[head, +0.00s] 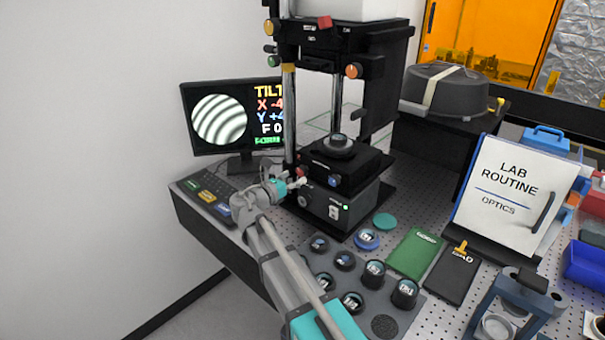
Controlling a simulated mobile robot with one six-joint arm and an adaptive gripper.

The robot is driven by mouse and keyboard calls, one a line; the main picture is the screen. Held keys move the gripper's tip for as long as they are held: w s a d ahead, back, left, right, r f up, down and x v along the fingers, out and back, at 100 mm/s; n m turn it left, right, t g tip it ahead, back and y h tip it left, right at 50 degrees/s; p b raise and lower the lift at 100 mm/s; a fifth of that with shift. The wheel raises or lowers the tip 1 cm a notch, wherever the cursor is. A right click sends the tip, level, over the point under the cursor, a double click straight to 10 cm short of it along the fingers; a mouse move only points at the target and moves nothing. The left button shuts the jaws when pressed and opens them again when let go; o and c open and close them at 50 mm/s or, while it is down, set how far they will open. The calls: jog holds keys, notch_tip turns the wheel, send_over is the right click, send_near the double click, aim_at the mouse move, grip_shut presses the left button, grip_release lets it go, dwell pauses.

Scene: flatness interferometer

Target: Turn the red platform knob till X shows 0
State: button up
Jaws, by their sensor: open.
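The red platform knob (300,171) is a small spot of red at the left front of the black platform (345,165), partly hidden by my gripper. My gripper (302,182) is open, with its fingertips at or just in front of this knob; I cannot tell whether they touch it. A blue knob (333,181) sits on the platform's front, to the right. The monitor (222,120) behind shows curved fringes and TILT, with X reading -4, Y +4 and F 0. The instrument's column cuts off the screen's right edge, so further digits may be hidden.
Several dark round lens holders (374,272) stand on a tray at right of my forearm.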

aim_at(300, 174)
jog(key=shift+x, duration=1.75)
jog(key=shift+d, duration=0.1)
jog(key=c, duration=1.2)
